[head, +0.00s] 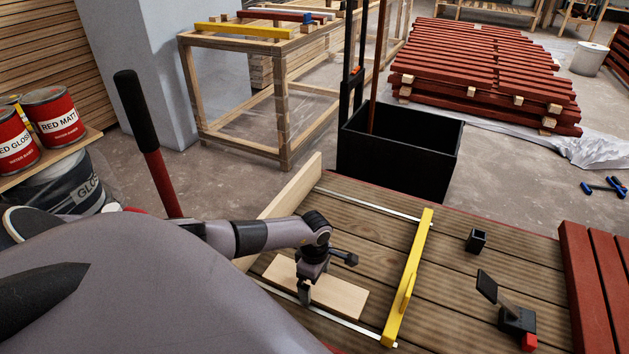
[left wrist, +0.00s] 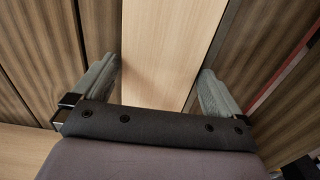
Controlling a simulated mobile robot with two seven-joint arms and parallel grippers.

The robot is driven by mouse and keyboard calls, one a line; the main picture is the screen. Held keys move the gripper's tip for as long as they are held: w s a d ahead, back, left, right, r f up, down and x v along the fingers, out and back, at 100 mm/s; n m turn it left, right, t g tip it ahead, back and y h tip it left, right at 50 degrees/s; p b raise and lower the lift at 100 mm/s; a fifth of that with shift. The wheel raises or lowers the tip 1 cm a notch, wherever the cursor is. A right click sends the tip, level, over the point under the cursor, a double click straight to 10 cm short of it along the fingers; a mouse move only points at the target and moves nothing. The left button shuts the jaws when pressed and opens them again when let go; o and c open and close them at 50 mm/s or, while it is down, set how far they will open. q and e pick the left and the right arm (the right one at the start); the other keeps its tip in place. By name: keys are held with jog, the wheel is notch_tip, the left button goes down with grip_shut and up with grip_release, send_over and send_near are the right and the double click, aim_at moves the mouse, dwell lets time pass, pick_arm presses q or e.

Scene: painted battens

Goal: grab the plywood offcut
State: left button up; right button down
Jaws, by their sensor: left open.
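The plywood offcut (head: 335,294) is a pale, flat wooden piece lying on the brown slatted deck, left of the yellow bar. In the left wrist view the offcut (left wrist: 170,45) runs between the two fingers, with a gap on each side. My left gripper (head: 305,296) is over the offcut in the head view and partly hides its middle. The left wrist view shows the same gripper (left wrist: 160,85) open, one finger on either side of the offcut. Whether the fingertips touch the deck cannot be told. My right gripper is not in view.
A yellow bar (head: 412,270) with metal rails stands right of the offcut. A pale upright board (head: 290,200) edges the deck's left side. A small black cup (head: 476,241) and a black stand (head: 516,320) sit at right. A black bin (head: 400,150) stands behind.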

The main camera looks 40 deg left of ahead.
pick_arm(q)
jog(key=shift+f, duration=0.25)
jog(key=c, duration=0.9)
jog(key=shift+r, duration=0.1)
